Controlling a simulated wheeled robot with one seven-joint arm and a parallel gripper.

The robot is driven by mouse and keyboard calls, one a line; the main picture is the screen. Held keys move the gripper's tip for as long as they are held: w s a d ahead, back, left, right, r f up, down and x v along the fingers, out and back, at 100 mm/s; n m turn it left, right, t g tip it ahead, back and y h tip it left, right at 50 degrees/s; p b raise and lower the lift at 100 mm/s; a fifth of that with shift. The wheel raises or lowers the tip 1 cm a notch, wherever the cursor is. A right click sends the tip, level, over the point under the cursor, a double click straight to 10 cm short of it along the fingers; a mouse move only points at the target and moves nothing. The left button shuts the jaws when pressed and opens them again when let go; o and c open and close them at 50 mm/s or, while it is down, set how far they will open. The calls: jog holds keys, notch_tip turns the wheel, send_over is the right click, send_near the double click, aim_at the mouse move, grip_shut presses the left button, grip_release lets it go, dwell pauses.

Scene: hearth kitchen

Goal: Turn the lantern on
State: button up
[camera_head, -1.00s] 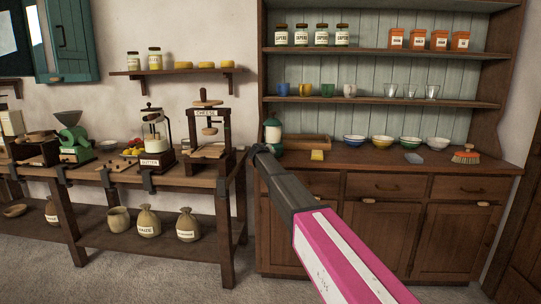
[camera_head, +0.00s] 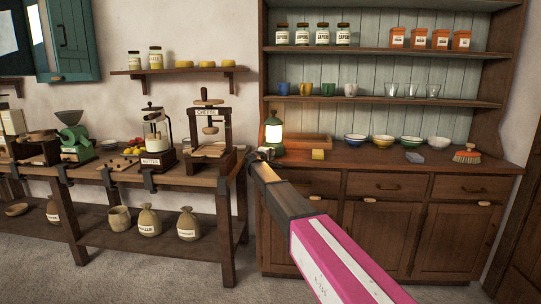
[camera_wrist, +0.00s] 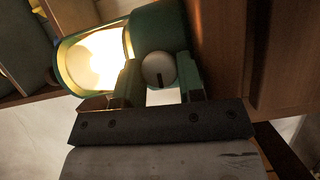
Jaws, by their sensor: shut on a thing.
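The green lantern (camera_head: 274,133) stands at the left end of the dresser counter, and its glass glows bright yellow-white. In the wrist view the lantern (camera_wrist: 155,28) fills the upper middle, with its lit glass on the left. A round pale knob (camera_wrist: 158,69) with a dark slot sits on its green body. My gripper (camera_wrist: 160,85) is shut on the knob, one finger on each side of it. In the head view my gripper (camera_head: 262,155) is at the lantern's lower front, small and partly hidden by my arm.
A wooden tray (camera_head: 308,142) and a yellow block (camera_head: 318,154) lie just right of the lantern. Several bowls (camera_head: 383,141), a grey-blue item (camera_head: 415,157) and a brush (camera_head: 467,154) are farther right. The workbench (camera_head: 190,178) with a cheese press (camera_head: 209,130) stands left.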

jog(key=shift+n, duration=0.5)
jog(key=o, duration=0.9)
jog(key=shift+f, duration=0.1)
jog(key=shift+s, duration=0.15)
